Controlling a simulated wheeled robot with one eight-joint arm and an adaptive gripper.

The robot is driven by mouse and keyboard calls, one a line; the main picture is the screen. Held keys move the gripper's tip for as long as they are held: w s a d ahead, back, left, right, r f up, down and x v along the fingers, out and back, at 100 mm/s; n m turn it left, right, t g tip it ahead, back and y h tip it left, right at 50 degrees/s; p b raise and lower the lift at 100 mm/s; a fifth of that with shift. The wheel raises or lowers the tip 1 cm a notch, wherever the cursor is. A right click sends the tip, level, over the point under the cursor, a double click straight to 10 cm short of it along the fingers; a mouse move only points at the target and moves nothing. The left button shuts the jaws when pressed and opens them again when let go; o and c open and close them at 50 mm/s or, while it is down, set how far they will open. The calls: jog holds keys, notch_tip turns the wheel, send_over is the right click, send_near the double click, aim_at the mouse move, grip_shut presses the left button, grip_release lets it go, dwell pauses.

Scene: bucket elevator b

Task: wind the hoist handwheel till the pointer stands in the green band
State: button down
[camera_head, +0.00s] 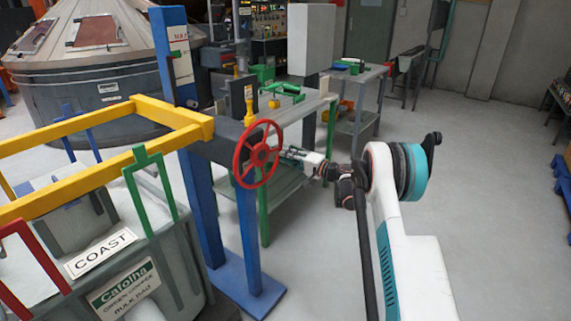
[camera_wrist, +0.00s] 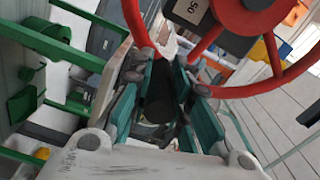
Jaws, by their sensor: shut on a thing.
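The red handwheel (camera_head: 241,164) is mounted upright on the side of a blue-legged hoist frame (camera_head: 205,210). Its rim and spokes also show large in the wrist view (camera_wrist: 255,92). My gripper (camera_head: 287,155) is at the wheel's right side.
A grey bulk bag (camera_head: 165,262) under a yellow frame (camera_head: 75,185) stands at the left. A green-legged bench (camera_head: 285,190) is behind the wheel. A large grey hopper (camera_head: 80,80) is at the back left.

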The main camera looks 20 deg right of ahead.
jog(key=r+n, duration=0.1)
jog(key=d+r+n+p, duration=0.1)
jog(key=r, duration=0.1)
jog(key=shift+w+r+n, duration=0.15)
jog(key=shift+w+n, duration=0.05)
jog(key=shift+n, duration=0.1)
jog(key=shift+w+r, duration=0.1)
jog(key=shift+r, duration=0.6)
jog(key=c, duration=1.5)
grip_release()
jog(key=shift+o, duration=0.3)
jog(key=shift+r, duration=0.15)
jog(key=shift+s, duration=0.2)
